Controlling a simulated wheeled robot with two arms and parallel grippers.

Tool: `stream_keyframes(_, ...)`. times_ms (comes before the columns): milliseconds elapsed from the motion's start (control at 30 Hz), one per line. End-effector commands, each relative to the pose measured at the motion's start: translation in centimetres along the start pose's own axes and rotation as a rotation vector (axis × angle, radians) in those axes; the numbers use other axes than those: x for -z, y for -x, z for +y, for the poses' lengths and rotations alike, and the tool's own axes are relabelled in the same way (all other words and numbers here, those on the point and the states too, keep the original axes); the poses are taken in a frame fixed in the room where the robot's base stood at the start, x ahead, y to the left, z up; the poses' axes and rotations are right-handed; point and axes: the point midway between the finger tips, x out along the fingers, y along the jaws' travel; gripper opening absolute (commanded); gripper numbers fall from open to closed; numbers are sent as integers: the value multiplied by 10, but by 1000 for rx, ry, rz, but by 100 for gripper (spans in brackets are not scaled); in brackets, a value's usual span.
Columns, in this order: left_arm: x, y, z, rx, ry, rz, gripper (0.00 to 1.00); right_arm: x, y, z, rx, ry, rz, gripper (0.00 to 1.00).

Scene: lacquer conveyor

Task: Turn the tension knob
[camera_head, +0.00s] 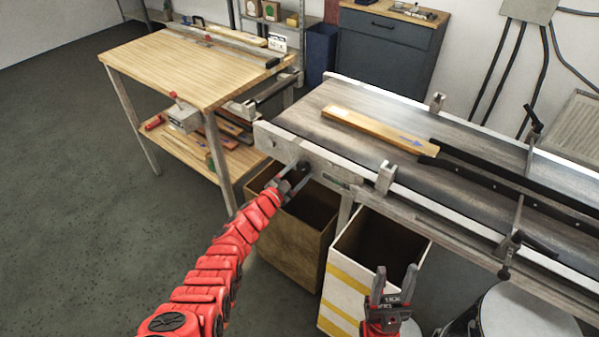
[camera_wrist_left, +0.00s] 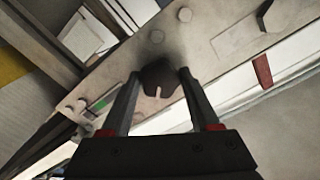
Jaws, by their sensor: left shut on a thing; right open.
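The tension knob (camera_wrist_left: 158,82) is a dark lobed knob on the metal side plate of the conveyor. In the left wrist view it sits between the fingertips of my left gripper (camera_wrist_left: 157,88), which is shut on it. In the head view my left gripper (camera_head: 291,178) reaches the near left end of the conveyor (camera_head: 318,165), and the knob is mostly hidden there. My right gripper (camera_head: 393,285) is open and empty, pointing up in front of the yellow-striped box, apart from the conveyor.
A wooden board (camera_head: 375,128) with a blue arrow lies on the belt beside a black guide rail (camera_head: 500,180). A brown bin (camera_head: 296,236) and a yellow-striped box (camera_head: 347,285) stand below. A wooden workbench (camera_head: 180,75) stands at left. The floor at left is clear.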

Motion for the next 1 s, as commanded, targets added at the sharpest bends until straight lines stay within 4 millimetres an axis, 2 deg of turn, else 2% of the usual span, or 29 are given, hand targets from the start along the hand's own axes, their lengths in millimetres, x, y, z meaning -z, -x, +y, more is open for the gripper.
stream_keyframes(300,0,0,0,-1,-123,1,6,0,2,0,0,0,0,50)
stream_keyframes(833,0,0,0,-1,-145,0,6,0,2,0,0,0,0,50)
stream_keyframes(867,0,0,0,-1,-145,0,67,0,2,0,0,0,0,50)
stream_keyframes(1000,0,0,0,-1,-145,0,91,0,2,0,0,0,0,50)
